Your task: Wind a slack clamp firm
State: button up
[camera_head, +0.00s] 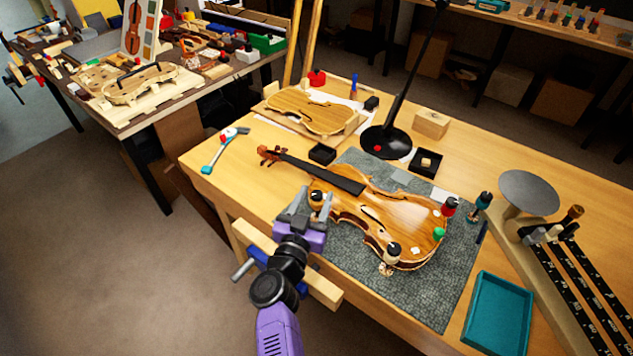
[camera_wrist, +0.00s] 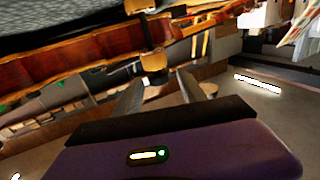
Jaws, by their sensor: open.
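A brown violin (camera_head: 375,213) lies on the grey mat (camera_head: 455,285), its neck toward the upper left. Small clamps sit along its edge: one with a red and dark knob (camera_head: 449,207), one green (camera_head: 439,234), one cream and black (camera_head: 392,252), and one dark and amber (camera_head: 316,198) at my gripper. My gripper (camera_head: 306,203) is open at the violin's near left edge. In the wrist view its fingers (camera_wrist: 162,82) stand on either side below a wooden clamp piece (camera_wrist: 153,62) under the violin edge (camera_wrist: 90,58). Contact cannot be told. Which clamp is slack cannot be told.
A black lamp base (camera_head: 385,142) and small black trays (camera_head: 322,153) stand behind the violin. A teal tray (camera_head: 498,312) is at the front right, near a round grey disc (camera_head: 528,192). A vise (camera_head: 265,255) is on the front edge, close to my arm.

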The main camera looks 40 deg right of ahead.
jog(key=shift+x, duration=2.2)
grip_shut()
